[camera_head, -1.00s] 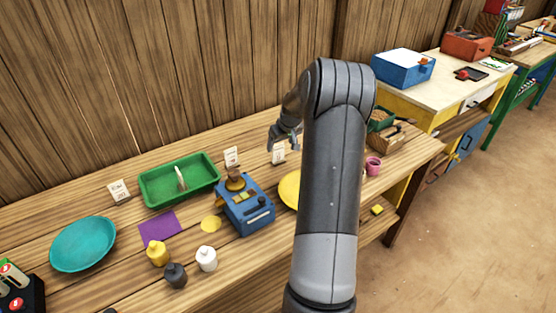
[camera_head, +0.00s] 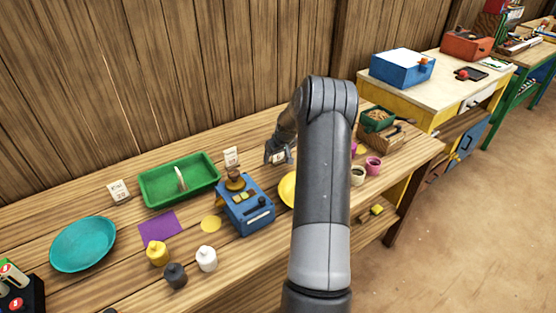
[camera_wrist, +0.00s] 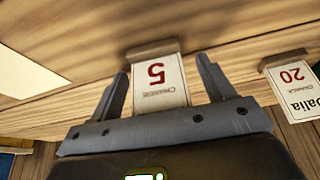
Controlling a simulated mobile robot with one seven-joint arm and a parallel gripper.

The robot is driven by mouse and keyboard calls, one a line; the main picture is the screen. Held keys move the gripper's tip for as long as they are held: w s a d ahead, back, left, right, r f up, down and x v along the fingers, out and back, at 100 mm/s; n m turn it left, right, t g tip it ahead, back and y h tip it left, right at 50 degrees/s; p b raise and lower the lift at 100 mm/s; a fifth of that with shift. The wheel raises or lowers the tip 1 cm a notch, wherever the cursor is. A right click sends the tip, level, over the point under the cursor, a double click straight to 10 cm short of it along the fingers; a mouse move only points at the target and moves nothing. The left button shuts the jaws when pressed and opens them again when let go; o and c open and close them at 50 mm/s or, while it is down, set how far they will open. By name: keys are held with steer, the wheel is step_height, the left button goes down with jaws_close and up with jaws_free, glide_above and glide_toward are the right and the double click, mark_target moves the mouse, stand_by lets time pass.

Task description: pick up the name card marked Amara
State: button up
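My gripper (camera_head: 277,156) hangs low near the back of the stall table, at a small white card. In the wrist view my gripper (camera_wrist: 162,68) is open, with one finger on each side of a white card (camera_wrist: 160,82). That card appears upside down, with a red 5 and the word CHANGE; its name part is hidden behind the gripper body. Gaps show between the fingers and the card. A second card (camera_wrist: 292,88), marked Dalia with a red 20, stands to the right in the wrist view. I cannot read the name Amara anywhere.
A blue scale-like device (camera_head: 245,207), a green tray (camera_head: 152,193), a teal plate (camera_head: 83,243) and a yellow plate (camera_head: 287,189) are on the table. Another card (camera_head: 118,190) stands at the left. Cups (camera_head: 373,164) and a basket are at right.

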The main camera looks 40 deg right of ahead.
steer(key=c, duration=1)
steer(key=shift+c, duration=0.2)
